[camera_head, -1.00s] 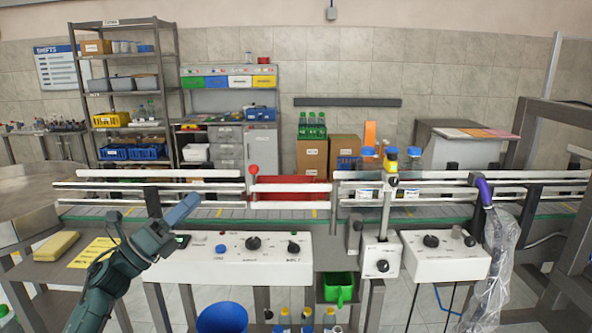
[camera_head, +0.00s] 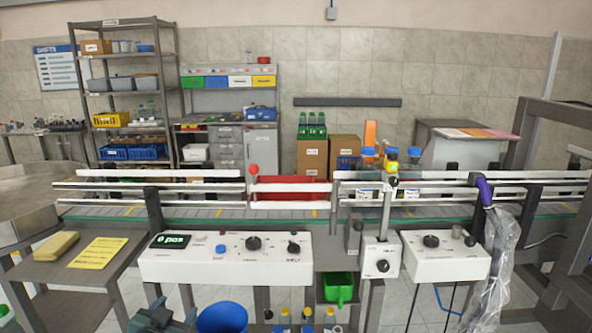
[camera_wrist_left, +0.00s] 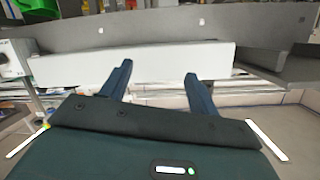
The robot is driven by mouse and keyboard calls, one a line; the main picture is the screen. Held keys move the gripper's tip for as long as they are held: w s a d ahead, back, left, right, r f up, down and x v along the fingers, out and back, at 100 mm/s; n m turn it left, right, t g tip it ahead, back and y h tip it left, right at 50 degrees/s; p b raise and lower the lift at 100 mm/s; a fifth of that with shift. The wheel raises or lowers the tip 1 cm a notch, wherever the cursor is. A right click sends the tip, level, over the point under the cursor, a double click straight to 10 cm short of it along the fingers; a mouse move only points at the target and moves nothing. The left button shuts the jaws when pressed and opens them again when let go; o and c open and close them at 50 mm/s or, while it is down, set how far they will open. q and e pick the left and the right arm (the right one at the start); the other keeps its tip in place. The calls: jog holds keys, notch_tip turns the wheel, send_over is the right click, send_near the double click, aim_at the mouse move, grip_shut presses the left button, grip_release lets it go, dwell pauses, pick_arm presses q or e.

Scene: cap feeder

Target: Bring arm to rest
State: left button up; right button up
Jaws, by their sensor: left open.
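In the left wrist view my left gripper (camera_wrist_left: 158,74) is open, with two blue fingers apart and nothing between them. A pale panel (camera_wrist_left: 135,64) lies beyond the fingertips in that view. In the head view only a dark teal part of my left arm shows at the bottom edge, left of the blue bin; its fingertips cannot be made out there. My right gripper is in neither view.
The control box (camera_head: 225,258) has knobs and a display reading "0 pcs". The conveyor (camera_head: 225,212) with its rails runs behind it. A blue bin (camera_head: 222,318) stands below. A side table (camera_head: 60,275) holds a yellow sheet (camera_head: 97,252) and a yellow block (camera_head: 57,244).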

pick_arm(q)
jog(key=s+d+f+g+h, duration=0.1)
jog(key=s+d+f, duration=0.3)
jog(key=s, duration=0.5)
jog(key=s+d+f+g+h, duration=0.1)
jog(key=s+d+f+g, duration=0.1)
jog(key=s, duration=0.8)
jog(key=s+d+f+g, duration=0.1)
jog(key=s+d+f, duration=0.4)
jog(key=s, duration=0.5)
jog(key=shift+s+d+f+n+h, duration=0.2)
jog(key=shift+d+f+n+h, duration=0.15)
jog(key=shift+d, duration=0.65)
